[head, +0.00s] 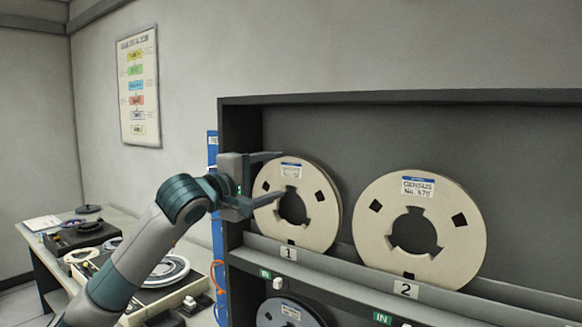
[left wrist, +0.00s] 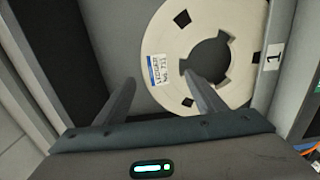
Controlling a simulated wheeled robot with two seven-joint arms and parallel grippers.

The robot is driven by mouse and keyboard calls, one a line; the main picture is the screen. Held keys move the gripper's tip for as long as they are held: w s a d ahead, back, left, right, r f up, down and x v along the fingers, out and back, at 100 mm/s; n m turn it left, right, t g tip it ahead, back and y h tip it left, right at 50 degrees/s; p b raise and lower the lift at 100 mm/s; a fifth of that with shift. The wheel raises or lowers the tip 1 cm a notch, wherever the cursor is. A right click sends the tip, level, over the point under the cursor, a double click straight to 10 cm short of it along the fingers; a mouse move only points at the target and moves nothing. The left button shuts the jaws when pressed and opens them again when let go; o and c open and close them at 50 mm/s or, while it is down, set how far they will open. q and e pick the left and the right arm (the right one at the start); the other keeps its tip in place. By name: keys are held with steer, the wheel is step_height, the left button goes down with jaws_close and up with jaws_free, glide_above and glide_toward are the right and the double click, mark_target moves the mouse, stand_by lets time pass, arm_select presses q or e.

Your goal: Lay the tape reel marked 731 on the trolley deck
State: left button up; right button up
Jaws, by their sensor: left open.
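The tape reel marked 731 (head: 328,215) is cream with a dark centre hole. It stands upright at place 1 on the rack's upper shelf. In the left wrist view its label reads Ledger No. 731 on the reel (left wrist: 225,22). My left gripper (head: 276,177) is open and empty at the reel's left side. In the left wrist view the fingers (left wrist: 160,80) point at it, one left of the rim, one overlapping the face; I cannot tell whether they touch. My right gripper and the trolley deck are not in view.
A second cream reel (head: 460,240), labelled Census, stands at place 2. A grey reel (head: 285,312) shows on the lower shelf. The dark rack (head: 240,130) has a side wall close to my left gripper. A desk (head: 30,236) with tape equipment is at left.

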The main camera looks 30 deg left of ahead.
mark_target(290, 167)
arm_select(q)
steer(key=shift+w+d, duration=0.15)
steer(key=shift+w, duration=1.15)
steer(key=shift+w+d, duration=0.1)
steer(key=shift+w, duration=1.15)
steer(key=shift+c, duration=0.3)
steer(key=c, duration=1)
steer(key=shift+r, duration=0.15)
steer(key=shift+c, duration=0.9)
steer(key=shift+a+r+p, duration=0.1)
steer(key=shift+r+p, duration=0.3)
steer(key=shift+p, duration=0.15)
step_height(290, 167, up, 7)
steer(key=p, duration=0.3)
steer(key=shift+p, duration=0.4)
